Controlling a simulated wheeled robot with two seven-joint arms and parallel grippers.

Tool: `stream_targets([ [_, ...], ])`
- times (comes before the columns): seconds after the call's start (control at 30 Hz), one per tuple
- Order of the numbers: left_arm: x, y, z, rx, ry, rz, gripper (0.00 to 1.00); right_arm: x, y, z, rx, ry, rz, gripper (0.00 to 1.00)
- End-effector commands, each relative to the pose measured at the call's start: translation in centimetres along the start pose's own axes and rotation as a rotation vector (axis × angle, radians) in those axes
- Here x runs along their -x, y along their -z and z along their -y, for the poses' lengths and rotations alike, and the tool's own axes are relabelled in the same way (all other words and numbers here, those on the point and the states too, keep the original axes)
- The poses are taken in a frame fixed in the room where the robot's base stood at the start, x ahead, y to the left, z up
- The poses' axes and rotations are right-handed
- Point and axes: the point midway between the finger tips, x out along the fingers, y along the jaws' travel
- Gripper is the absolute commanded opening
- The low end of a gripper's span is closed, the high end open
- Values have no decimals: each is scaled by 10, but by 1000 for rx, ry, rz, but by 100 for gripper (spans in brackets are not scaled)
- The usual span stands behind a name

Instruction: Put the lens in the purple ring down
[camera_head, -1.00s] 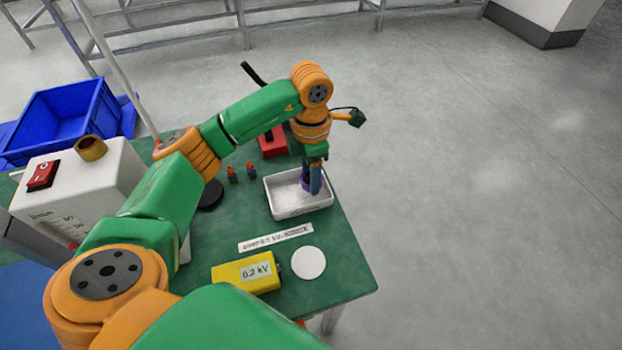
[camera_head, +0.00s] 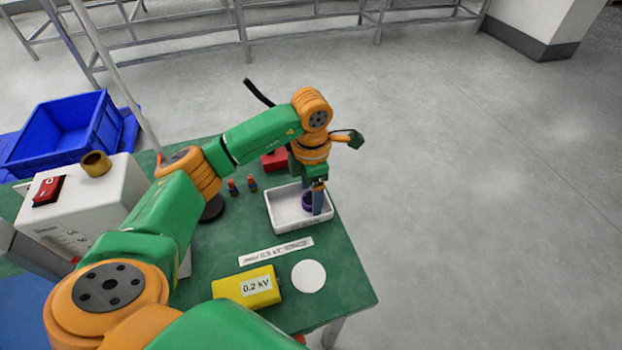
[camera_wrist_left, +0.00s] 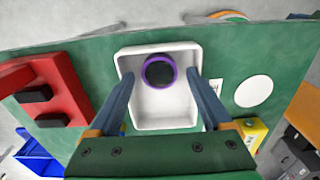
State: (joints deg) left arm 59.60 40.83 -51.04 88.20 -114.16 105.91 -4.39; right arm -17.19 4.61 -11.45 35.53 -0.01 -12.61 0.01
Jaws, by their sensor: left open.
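The lens in the purple ring (camera_wrist_left: 160,72) is a dark round disc with a purple rim. It lies in the white tray (camera_wrist_left: 143,124), near one end wall in the left wrist view. In the head view the purple ring (camera_head: 308,201) shows partly behind a finger, inside the tray (camera_head: 286,226). My left gripper (camera_head: 317,200) points down over the tray. In the left wrist view its two blue fingers (camera_wrist_left: 160,80) are spread on either side of the ring, with gaps between. My right gripper is not in view.
A yellow 0.2 kV block (camera_head: 247,287), a white disc (camera_head: 308,276) and a label strip (camera_head: 276,251) lie in front of the tray. Red-and-blue small parts (camera_head: 233,187) stand to its left. A red block (camera_wrist_left: 47,90) is behind it.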

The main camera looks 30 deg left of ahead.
Motion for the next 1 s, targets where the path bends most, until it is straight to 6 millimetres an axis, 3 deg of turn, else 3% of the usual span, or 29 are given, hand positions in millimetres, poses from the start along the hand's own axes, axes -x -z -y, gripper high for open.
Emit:
stream_targets([
  [0.17, 39, -1, -1, 0, -5, 7, 83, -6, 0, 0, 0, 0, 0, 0],
  [0.3, 83, 0, -1, 1, -6, 4, 83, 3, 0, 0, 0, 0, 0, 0],
  [0.43, 106, 0, -1, 1, -5, 2, 83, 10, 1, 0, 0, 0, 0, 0],
  [1.0, 113, 0, 0, 0, -1, 1, 83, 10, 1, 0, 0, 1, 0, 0],
])
